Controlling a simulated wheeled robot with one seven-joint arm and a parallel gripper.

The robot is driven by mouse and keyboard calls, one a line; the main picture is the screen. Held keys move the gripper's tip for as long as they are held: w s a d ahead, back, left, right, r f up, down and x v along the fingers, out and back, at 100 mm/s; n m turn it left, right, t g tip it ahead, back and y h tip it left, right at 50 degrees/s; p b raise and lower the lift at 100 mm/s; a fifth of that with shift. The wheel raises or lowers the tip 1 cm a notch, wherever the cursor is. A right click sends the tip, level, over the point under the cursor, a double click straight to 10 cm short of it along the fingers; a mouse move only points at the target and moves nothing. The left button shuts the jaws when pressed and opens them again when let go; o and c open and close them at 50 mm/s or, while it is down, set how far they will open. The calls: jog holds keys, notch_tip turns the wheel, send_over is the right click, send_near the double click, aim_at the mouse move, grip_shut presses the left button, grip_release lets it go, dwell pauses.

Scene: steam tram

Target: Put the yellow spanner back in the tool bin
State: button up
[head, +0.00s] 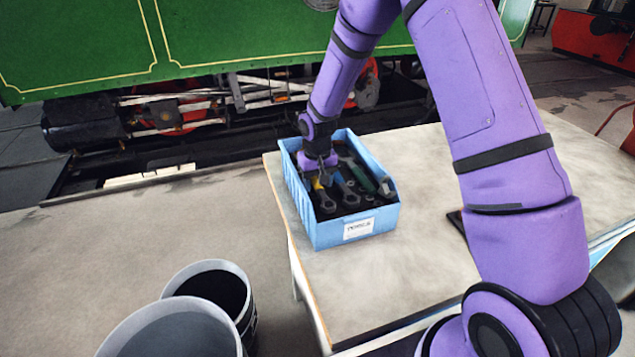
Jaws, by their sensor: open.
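The blue tool bin (318,232) stands on the table near its far left corner, with a white label on its front. It holds several dark spanners and a green-handled tool (384,187). A small yellow part, seemingly the yellow spanner (317,184), shows inside the bin at the left, just below my gripper. Most of it is hidden by the gripper and the other tools. My gripper (322,180) points down into the left part of the bin and is open. I cannot tell whether its fingers touch the yellow spanner.
The table (430,260) is mostly clear right of the bin, with a dark flat item (456,222) partly behind my arm. Two buckets (215,285) stand on the floor at the front left. The green tram (200,40) is behind the table.

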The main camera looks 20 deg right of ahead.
jog(key=s+d+r+t, duration=0.1)
jog(key=s+r, duration=0.2)
jog(key=r, duration=0.9)
jog(key=s+d+r, duration=0.1)
jog(key=s+r, duration=0.2)
jog(key=r, duration=0.8)
jog(key=s+d+r+t, duration=0.1)
jog(key=s+r, duration=0.3)
jog(key=s, duration=0.5)
jog(key=s+d+r+t, duration=0.1)
jog(key=s+r, duration=0.3)
jog(key=s, duration=0.6)
jog(key=s+d+r+t, duration=0.2)
jog(key=s+d+r, duration=0.1)
jog(key=s, duration=0.6)
jog(key=shift+v, duration=0.85)
